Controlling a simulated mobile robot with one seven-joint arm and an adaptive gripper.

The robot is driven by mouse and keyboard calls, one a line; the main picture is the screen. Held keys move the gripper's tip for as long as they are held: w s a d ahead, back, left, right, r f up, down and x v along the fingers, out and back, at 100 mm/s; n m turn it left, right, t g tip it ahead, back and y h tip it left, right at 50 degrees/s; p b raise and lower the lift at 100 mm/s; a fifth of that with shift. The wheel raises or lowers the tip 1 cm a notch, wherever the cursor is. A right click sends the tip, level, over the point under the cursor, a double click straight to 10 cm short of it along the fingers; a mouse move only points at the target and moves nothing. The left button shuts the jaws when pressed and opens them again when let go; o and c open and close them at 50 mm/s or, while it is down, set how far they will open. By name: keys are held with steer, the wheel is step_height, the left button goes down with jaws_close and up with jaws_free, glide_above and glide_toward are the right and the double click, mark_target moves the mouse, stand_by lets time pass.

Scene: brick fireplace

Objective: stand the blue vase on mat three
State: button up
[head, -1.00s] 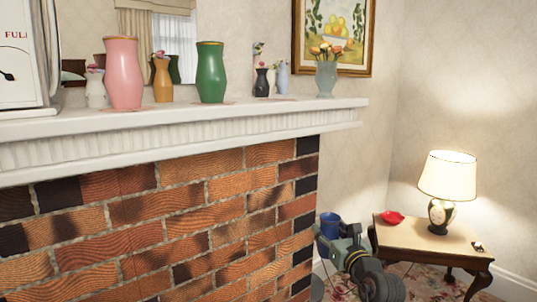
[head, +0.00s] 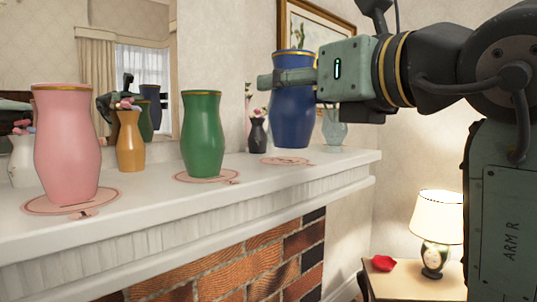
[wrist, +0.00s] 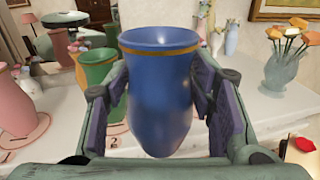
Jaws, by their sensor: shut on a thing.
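The blue vase (head: 293,118) is upright with a gold band near its rim, held above the right end of the mantel. My gripper (head: 290,76) is shut on it near the top; in the wrist view the fingers clasp both sides of the vase (wrist: 160,100). A pinkish round mat (head: 287,161), the rightmost of three, lies just below the vase's base, with a small gap showing. The pink vase (head: 66,145) stands on the left mat (head: 40,206) and the green vase (head: 202,135) on the middle mat (head: 190,178).
An orange vase (head: 130,142) and a small dark vase (head: 258,135) stand behind. A pale vase (head: 335,125) with flowers (wrist: 290,42) stands right of the blue one. A mirror backs the mantel (head: 130,228). A lamp (head: 436,225) and red dish (head: 383,263) are on a side table below.

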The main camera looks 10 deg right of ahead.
steer(key=shift+s+a+r, duration=0.25)
steer(key=shift+a+r, duration=0.1)
steer(key=shift+a, duration=0.1)
steer(key=shift+w+a+r, duration=0.1)
steer(key=shift+w, duration=0.1)
steer(key=w+d+p, duration=0.2)
steer(key=w, duration=0.5)
steer(key=w+d+f+p, duration=0.1)
steer(key=w+p, duration=0.2)
steer(key=w, duration=0.4)
steer(key=shift+w+d+f+p, duration=0.25)
steer(key=shift+w+d+p, duration=0.05)
steer(key=shift+w+d, duration=0.1)
steer(key=shift+f+p, duration=0.55)
steer(key=shift+f, duration=1.25)
steer(key=shift+f, duration=0.2)
steer(key=o, duration=1.3)
steer(key=shift+r, duration=0.1)
